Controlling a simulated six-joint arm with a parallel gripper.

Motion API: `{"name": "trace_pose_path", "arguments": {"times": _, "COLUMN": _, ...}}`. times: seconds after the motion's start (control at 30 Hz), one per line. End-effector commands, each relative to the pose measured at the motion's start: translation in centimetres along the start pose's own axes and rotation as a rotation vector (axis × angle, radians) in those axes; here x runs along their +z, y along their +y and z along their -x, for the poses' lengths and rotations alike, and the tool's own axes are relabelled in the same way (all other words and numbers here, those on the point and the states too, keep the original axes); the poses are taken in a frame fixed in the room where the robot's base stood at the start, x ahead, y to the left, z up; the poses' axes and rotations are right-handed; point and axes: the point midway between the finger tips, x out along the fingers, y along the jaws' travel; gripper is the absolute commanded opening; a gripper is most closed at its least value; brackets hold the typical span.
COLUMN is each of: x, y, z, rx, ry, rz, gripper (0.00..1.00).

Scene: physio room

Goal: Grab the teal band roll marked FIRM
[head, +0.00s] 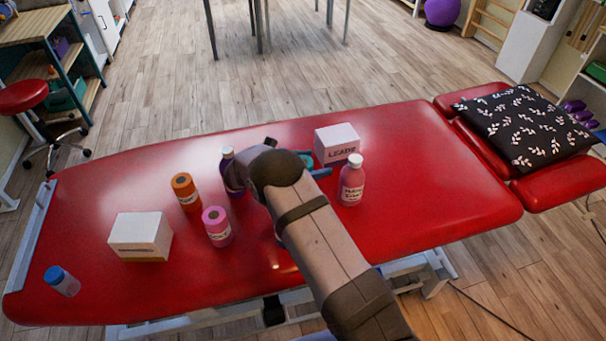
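A teal object (306,158), probably the teal band roll, shows in part just behind my wrist, left of the white box marked LEADS. Most of it is hidden by my arm, and no FIRM marking can be read. My gripper (318,173) is over the middle of the red treatment table, mostly hidden behind my own wrist. Only a blue part of it shows, close to the teal object. I cannot tell whether it touches or holds it, or how far the fingers are apart.
The table's right part is clear.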

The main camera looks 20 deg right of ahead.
Motion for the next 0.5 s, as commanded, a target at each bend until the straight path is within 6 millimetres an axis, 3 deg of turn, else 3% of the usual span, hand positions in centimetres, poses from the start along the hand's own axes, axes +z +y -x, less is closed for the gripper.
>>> {"name": "trace_pose_path", "arguments": {"times": 0.03, "x": 0.02, "y": 0.00, "z": 0.02, "rx": 0.000, "ry": 0.000, "rz": 0.000, "gripper": 0.54}}
{"name": "trace_pose_path", "arguments": {"times": 0.2, "x": 0.03, "y": 0.00, "z": 0.03, "rx": 0.000, "ry": 0.000, "rz": 0.000, "gripper": 0.15}}
{"name": "trace_pose_path", "arguments": {"times": 0.5, "x": 0.22, "y": 0.05, "z": 0.10, "rx": 0.000, "ry": -0.002, "rz": -0.002, "gripper": 0.15}}
